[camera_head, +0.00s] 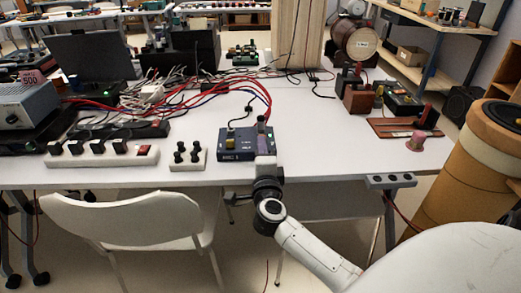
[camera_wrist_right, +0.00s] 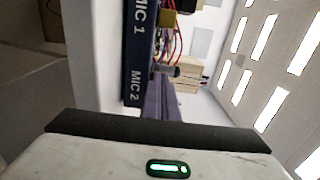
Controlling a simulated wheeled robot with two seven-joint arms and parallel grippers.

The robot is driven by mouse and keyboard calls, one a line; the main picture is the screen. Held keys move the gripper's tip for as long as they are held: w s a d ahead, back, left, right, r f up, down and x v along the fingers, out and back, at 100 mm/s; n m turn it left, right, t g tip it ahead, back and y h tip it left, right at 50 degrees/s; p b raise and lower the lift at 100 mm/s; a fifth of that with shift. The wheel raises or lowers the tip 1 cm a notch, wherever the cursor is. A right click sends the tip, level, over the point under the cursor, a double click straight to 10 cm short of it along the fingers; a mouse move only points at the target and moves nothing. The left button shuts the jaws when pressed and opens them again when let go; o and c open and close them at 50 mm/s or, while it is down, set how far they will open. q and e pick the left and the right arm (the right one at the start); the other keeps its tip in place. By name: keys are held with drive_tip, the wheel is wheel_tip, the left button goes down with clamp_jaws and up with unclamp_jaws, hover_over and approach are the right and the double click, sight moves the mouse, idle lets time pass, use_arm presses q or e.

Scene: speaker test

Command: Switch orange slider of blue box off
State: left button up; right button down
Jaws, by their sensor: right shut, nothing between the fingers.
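The blue box (camera_head: 236,155) stands near the table's front edge. It also shows in the right wrist view (camera_wrist_right: 138,50), with labels MIC 1 and MIC 2 on its front. A yellow-orange block (camera_head: 230,143), which looks like the orange slider, sits on its left part above MIC 1; it also shows in the wrist view (camera_wrist_right: 168,20). I cannot tell its switch position. My right gripper (camera_head: 262,122) is shut and empty, its purple-grey fingers over the box's right part, on the MIC 2 side, apart from the block. They partly hide that side. My left gripper is out of view.
A white block with black knobs (camera_head: 188,158) stands left of the box, beside a long white switch strip (camera_head: 90,159). Red and blue cables (camera_head: 215,92) run behind the box. Table right of the box is clear up to a reddish board (camera_head: 390,129). A chair (camera_head: 130,218) stands in front.

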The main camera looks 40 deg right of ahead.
drive_tip(key=p+v, duration=0.2)
drive_tip(key=v, duration=0.2)
drive_tip(key=shift+s+a, duration=0.15)
drive_tip(key=shift+s, duration=0.2)
drive_tip(key=v, duration=0.9)
drive_tip(key=shift+a, duration=0.2)
